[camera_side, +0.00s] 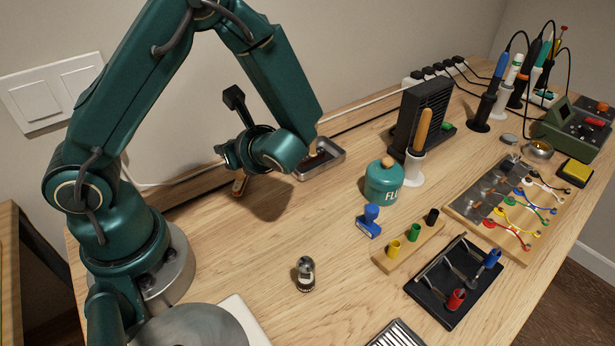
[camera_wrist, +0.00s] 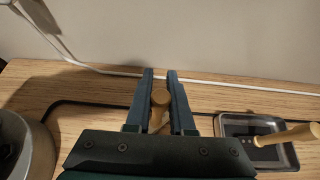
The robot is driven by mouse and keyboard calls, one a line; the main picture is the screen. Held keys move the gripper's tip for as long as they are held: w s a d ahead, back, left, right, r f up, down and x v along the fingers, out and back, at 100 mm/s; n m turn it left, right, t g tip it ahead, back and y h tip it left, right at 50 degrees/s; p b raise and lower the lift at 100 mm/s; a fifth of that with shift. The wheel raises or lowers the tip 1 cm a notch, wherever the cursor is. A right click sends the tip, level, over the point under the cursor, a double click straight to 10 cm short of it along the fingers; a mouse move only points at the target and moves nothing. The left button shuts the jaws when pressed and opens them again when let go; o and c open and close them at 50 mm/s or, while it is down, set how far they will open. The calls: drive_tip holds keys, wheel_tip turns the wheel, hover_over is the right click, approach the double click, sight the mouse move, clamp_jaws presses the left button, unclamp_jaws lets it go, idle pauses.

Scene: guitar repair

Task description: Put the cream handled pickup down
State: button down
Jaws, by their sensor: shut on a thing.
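My gripper (camera_wrist: 162,78) is shut on a wooden handle, taken as that of the cream handled pickup (camera_wrist: 160,98), and the handle's round end shows between the two fingers in the wrist view. In the side view my gripper (camera_side: 232,160) is at the back left of the bench, by the wall, with the held pickup (camera_side: 239,184) just below it. The pickup's body is mostly hidden in both views, and I cannot tell whether it touches the bench.
A metal tray (camera_side: 334,164) right of my gripper holds a dark pickup (camera_wrist: 243,130) with a wooden handle. A black cable and a white cable run along the wall. Bare wood lies between.

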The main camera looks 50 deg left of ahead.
drive_tip(key=shift+f, duration=0.5)
drive_tip(key=shift+f, duration=0.15)
drive_tip(key=c, duration=0.8)
unclamp_jaws()
